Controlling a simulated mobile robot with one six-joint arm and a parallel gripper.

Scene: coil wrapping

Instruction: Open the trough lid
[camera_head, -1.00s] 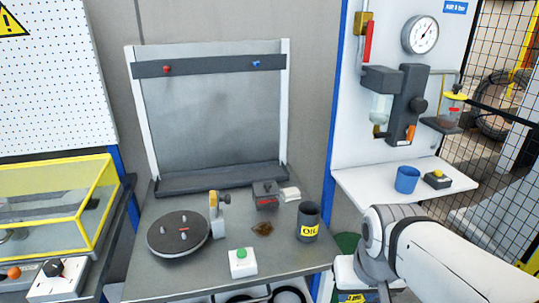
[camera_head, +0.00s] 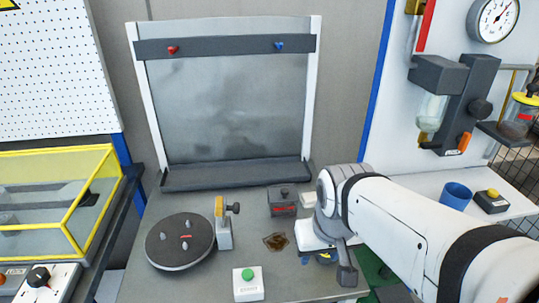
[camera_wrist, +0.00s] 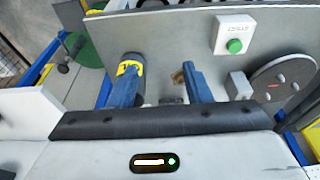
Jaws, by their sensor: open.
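A small dark box with a red label and a knob on its top (camera_head: 282,202) stands on the bench, near the back tray. It looks closed, and I take its top for the trough lid. My gripper (camera_wrist: 161,60) shows in the wrist view as two blue fingers spread apart with nothing held. It is above the bench, to the right of the box in the head view. A dark, partly hidden shape (camera_wrist: 172,99) lies between the finger bases in the wrist view; I cannot tell if it is the box.
The black oil cup (camera_wrist: 132,68) shows behind the left finger in the wrist view. A round turntable with pegs (camera_head: 180,240), a clamp post (camera_head: 223,232), a green button box (camera_head: 248,283) and a brown patch (camera_head: 276,242) are on the bench. A yellow-framed clear cover (camera_head: 60,195) stands left.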

